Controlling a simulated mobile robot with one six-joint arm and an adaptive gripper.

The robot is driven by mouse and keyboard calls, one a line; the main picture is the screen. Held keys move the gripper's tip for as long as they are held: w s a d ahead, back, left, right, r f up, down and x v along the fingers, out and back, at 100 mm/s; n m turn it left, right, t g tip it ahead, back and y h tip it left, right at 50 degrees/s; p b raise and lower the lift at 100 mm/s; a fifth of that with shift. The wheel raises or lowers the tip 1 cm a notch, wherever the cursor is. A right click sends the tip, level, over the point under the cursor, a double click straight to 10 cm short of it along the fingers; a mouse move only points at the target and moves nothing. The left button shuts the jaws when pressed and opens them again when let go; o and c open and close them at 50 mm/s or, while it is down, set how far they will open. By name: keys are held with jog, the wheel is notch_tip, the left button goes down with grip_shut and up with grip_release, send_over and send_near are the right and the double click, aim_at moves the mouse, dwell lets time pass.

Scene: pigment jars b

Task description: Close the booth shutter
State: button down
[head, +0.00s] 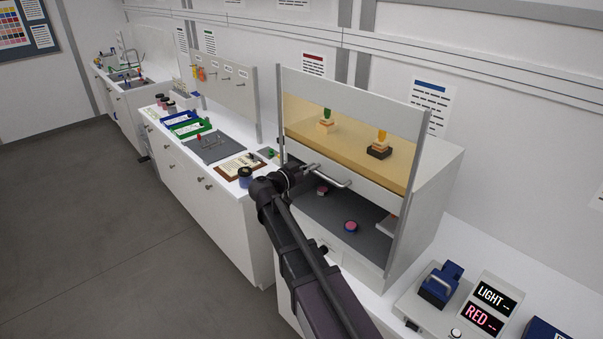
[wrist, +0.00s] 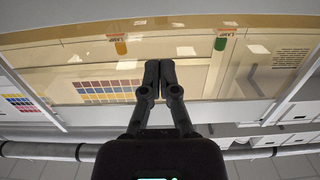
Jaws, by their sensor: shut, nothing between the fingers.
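The booth (head: 436,165) stands on the counter right of centre in the head view. Its shutter (head: 300,112), an amber see-through panel with a white lower edge and a metal handle (head: 333,179), covers the upper part of the front. The front is open below it, showing a dark floor. My gripper (head: 310,168) is by the left end of the handle; contact is unclear. In the wrist view my gripper (wrist: 160,66) is shut and empty, its fingertips in front of the amber panel (wrist: 190,76).
Two pink-topped jars (head: 350,227) (head: 322,189) are on the booth floor. Green (head: 326,116) and orange (head: 381,138) pieces on stands show through the panel. Left are a clipboard (head: 243,165) and dark-lidded jar (head: 245,177); right is a light/red display (head: 484,305). Floor at left is clear.

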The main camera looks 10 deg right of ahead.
aim_at(320, 174)
jog(key=shift+w+d+f+b, duration=0.4)
jog(key=shift+d+f+b, duration=0.15)
jog(key=shift+f+b, duration=0.15)
jog(key=shift+w+d+f+b, duration=0.4)
jog(key=shift+d+f+b, duration=0.15)
jog(key=shift+f+b, duration=0.1)
jog(key=shift+w+d+f+b, duration=0.4)
jog(key=shift+d+f+b, duration=0.15)
jog(key=shift+f+b, duration=0.15)
notch_tip(320, 174, down, 28)
jog(key=b, duration=2.7)
jog(key=shift+b, duration=0.4)
jog(key=shift+r, duration=0.2)
